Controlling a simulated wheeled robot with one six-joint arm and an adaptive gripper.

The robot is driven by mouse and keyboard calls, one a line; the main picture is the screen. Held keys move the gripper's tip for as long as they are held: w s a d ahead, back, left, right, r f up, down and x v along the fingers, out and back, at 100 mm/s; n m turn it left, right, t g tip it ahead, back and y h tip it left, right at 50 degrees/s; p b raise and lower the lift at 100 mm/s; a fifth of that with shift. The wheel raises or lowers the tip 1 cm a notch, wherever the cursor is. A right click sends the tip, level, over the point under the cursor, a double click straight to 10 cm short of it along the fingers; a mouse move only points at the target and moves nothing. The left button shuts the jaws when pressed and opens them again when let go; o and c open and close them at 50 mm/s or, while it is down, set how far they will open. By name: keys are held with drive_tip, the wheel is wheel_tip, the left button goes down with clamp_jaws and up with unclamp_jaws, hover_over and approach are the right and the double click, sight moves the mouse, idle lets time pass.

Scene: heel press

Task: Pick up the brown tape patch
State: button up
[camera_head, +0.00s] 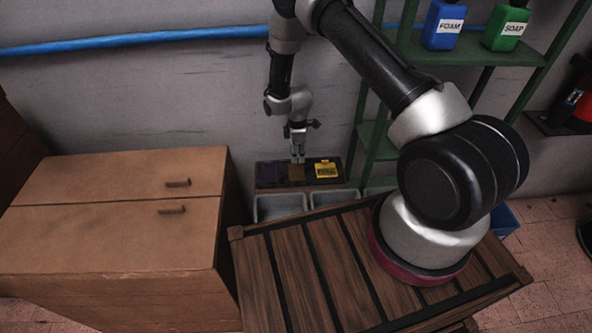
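A small brown patch (296,173) lies on a dark board or tray (309,181) by the wall, between a dark purple patch (268,173) and a yellow piece (327,169) with dark marking. My gripper (298,159) points down directly over the brown patch, with its fingertips at or very near the patch's upper part. The fingers look narrow and close together. At this size I cannot tell whether they touch the patch or have anything between them.
Two grey bins (280,206) sit below the dark board. A wooden cabinet (110,210) stands to the left. A green shelf (480,50) at the right holds a blue FOAM bottle (443,25) and a green SOAP bottle (506,29). A blue pipe (130,40) runs along the wall.

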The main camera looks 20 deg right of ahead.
sight(296, 170)
drive_tip(key=shift+f, duration=1.6)
clamp_jaws()
drive_tip(key=shift+r, duration=0.1)
